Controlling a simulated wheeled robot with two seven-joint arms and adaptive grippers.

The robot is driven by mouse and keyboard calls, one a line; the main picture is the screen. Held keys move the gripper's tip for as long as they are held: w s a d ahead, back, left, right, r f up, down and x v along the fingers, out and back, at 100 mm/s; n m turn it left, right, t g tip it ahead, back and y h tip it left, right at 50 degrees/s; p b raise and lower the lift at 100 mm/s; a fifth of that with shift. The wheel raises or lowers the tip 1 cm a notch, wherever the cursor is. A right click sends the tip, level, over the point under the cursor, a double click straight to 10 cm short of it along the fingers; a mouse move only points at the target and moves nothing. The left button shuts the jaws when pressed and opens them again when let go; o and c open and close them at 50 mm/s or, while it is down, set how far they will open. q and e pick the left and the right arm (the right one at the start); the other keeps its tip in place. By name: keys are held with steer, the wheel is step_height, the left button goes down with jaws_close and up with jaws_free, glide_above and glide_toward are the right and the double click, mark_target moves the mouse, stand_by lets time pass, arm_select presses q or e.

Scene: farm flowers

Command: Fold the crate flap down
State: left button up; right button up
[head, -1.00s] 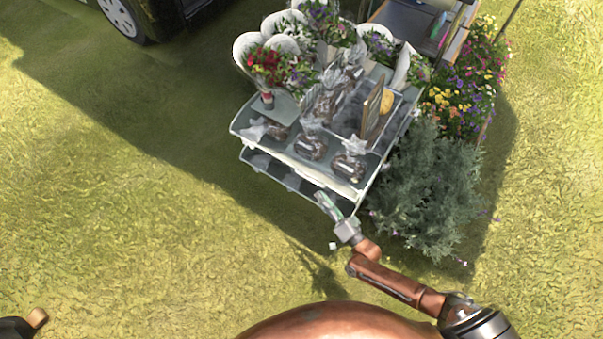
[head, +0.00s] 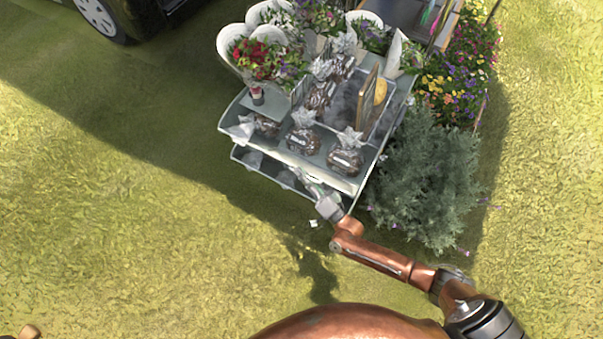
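A pale two-tier display crate (head: 226,126) stands on the grass, bearing wrapped goods and flower pots. Its upper tier has a whitish front edge (head: 318,176), with a lower shelf beneath. I cannot tell which part is the flap. My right gripper (head: 312,189) is at the front right of the crate, at the lower shelf, just under the upper front edge. Its fingertips blend with the shelf, so contact and finger opening are unclear. Only a small piece of my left arm shows at the bottom left; its gripper is out of view.
Several clear-wrapped bags (head: 345,155) and a small framed board (head: 368,103) stand on the upper tier. Red flowers (head: 254,60) are at its left. A grey-green bush (head: 425,185) crowds the crate's right side. The grass in front and left is open.

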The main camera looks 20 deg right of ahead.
steer(key=shift+c, duration=0.3)
jaws_close()
stand_by(0.3)
